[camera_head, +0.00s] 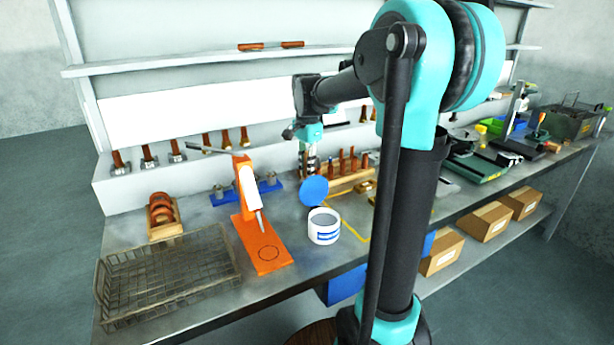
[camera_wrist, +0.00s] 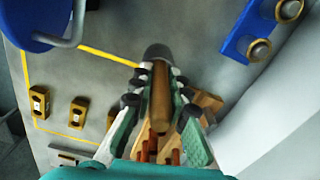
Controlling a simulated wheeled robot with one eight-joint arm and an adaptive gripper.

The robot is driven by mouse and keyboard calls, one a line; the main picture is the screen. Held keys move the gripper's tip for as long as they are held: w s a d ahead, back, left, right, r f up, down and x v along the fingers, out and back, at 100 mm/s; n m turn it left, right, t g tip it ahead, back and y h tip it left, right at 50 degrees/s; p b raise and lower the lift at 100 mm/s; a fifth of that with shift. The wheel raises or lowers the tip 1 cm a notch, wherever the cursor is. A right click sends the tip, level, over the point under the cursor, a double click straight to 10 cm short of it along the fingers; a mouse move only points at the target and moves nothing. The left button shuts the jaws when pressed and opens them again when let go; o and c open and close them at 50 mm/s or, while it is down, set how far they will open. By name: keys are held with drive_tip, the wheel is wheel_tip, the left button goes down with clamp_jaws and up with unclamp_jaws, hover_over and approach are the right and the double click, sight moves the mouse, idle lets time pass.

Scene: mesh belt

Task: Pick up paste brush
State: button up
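In the wrist view, the paste brush (camera_wrist: 160,95) appears as a wooden handle lying lengthwise between my fingers, with a grey rounded end (camera_wrist: 157,51) past the fingertips. My gripper (camera_wrist: 158,72) has both fingers close in against the handle, one on each side, and looks shut on it. In the head view, my gripper (camera_head: 310,163) is pointed down at the left end of the wooden tool rack (camera_head: 352,184). The brush is hard to make out there. Whether it is clear of the rack cannot be told.
An orange press (camera_head: 262,246), a wire basket (camera_head: 165,280) and a blue holder (camera_head: 262,190) are to the left. Brown handles (camera_wrist: 170,155) stand close under my gripper. Yellow lines mark bare bench.

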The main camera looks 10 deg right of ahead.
clamp_jaws()
drive_tip(key=shift+r, duration=0.1)
